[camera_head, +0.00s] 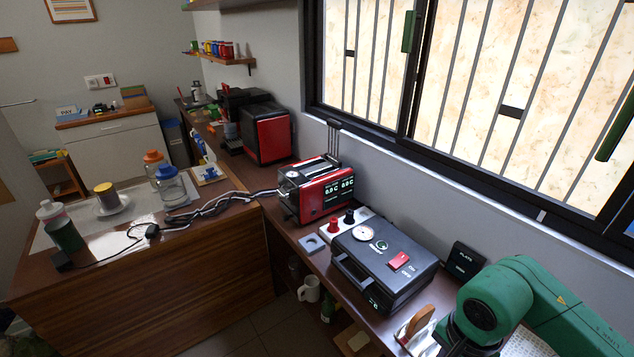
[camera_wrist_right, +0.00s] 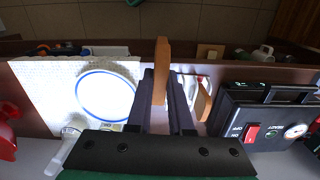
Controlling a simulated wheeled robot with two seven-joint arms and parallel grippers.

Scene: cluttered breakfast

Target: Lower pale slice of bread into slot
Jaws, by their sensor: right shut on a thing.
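My right gripper (camera_wrist_right: 163,88) is shut on a slice of bread (camera_wrist_right: 161,62), seen nearly edge-on between the two dark fingers in the wrist view. The slice stands upright and sticks out past the fingertips. A second brown slice (camera_wrist_right: 203,102) stands tilted in a white holder beside it, between my gripper and the black appliance. This slice also shows in the head view (camera_head: 414,321). The slot under the held slice is hidden, and I cannot tell whether the slice touches it. In the head view my green right arm covers the held slice. My left gripper is out of view.
The black appliance (camera_head: 385,258) with a red switch stands close beside the holder. A red toaster-like machine (camera_head: 318,190) is farther back. In the wrist view a blue-rimmed plate (camera_wrist_right: 82,95) lies on a white mat to the left, and a red object (camera_wrist_right: 6,138) is at the left edge.

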